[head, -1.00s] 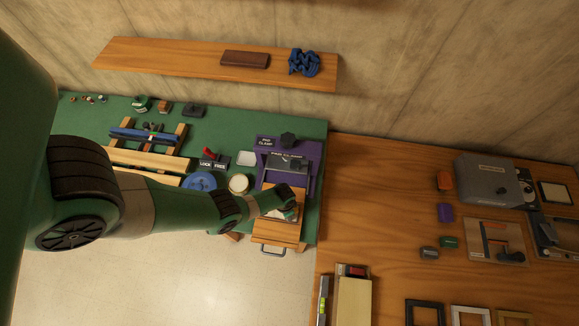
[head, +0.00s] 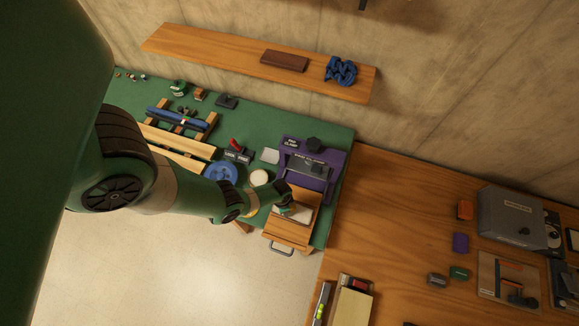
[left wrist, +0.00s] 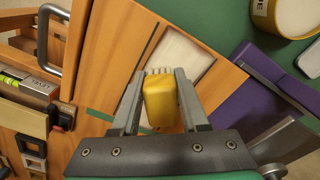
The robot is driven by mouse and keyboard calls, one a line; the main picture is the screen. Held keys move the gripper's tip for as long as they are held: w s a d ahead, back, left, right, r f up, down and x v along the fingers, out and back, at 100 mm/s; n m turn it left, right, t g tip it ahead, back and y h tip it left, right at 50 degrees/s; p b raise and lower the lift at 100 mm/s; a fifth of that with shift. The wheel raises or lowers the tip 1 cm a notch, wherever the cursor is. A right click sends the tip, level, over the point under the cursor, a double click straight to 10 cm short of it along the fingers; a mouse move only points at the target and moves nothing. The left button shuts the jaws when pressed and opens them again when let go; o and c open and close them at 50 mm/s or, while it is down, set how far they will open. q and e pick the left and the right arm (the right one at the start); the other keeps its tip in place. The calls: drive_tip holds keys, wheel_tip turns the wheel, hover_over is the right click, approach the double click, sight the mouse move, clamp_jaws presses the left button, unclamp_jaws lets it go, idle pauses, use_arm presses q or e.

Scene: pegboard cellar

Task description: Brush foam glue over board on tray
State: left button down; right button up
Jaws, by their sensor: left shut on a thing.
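My left gripper (head: 290,207) is over the wooden tray (head: 300,236) at the front right of the green bench. In the left wrist view the gripper (left wrist: 160,74) is shut on a yellow-handled brush (left wrist: 160,103) with pale bristles showing between the fingertips. The pale board (left wrist: 178,54) lies in the tray just beyond the bristles, partly hidden by the brush and fingers; it also shows in the head view (head: 299,216). I cannot tell whether the bristles touch it. A round cream-topped pot (head: 259,178) stands behind and left of the tray. My right gripper is not in view.
A purple clamp station (head: 330,158) stands directly behind the tray. A blue round item (head: 221,173) and wooden strips (head: 180,139) lie left. A metal handle (head: 281,253) is at the bench front. A brown wooden table (head: 400,220) adjoins on the right.

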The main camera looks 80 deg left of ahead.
sight(307, 220)
use_arm(q)
drive_tip(key=shift+s+a+r+p, duration=0.1)
drive_tip(key=shift+s+a+p, duration=0.25)
drive_tip(key=shift+s, duration=0.5)
drive_tip(key=shift+s+a+p, duration=0.1)
drive_tip(key=shift+s+a, duration=0.3)
drive_tip(key=shift+s, duration=0.4)
drive_tip(key=shift+f, duration=0.2)
drive_tip(key=shift+r, duration=0.1)
drive_tip(key=shift+w+d+b, duration=0.25)
drive_tip(key=shift+w+d, duration=0.15)
drive_tip(key=shift+w, duration=0.4)
drive_tip(key=shift+w+d+b, duration=0.25)
drive_tip(key=shift+w+d, duration=0.1)
drive_tip(key=shift+w, duration=0.45)
drive_tip(key=shift+w+d+b, duration=0.3)
drive_tip(key=shift+w+d, duration=0.05)
drive_tip(key=shift+w, duration=0.3)
drive_tip(key=shift+w+d+b, duration=0.3)
drive_tip(key=shift+w, duration=0.35)
drive_tip(key=shift+w+d+b, duration=0.25)
drive_tip(key=shift+w+d, duration=0.05)
drive_tip(key=shift+w, duration=0.35)
drive_tip(key=shift+w+d+b, duration=0.2)
drive_tip(key=shift+w+d, duration=0.1)
drive_tip(key=shift+w, duration=0.3)
drive_tip(key=shift+w+d+r, duration=0.1)
drive_tip(key=shift+w+d, duration=0.2)
drive_tip(key=shift+w, duration=0.25)
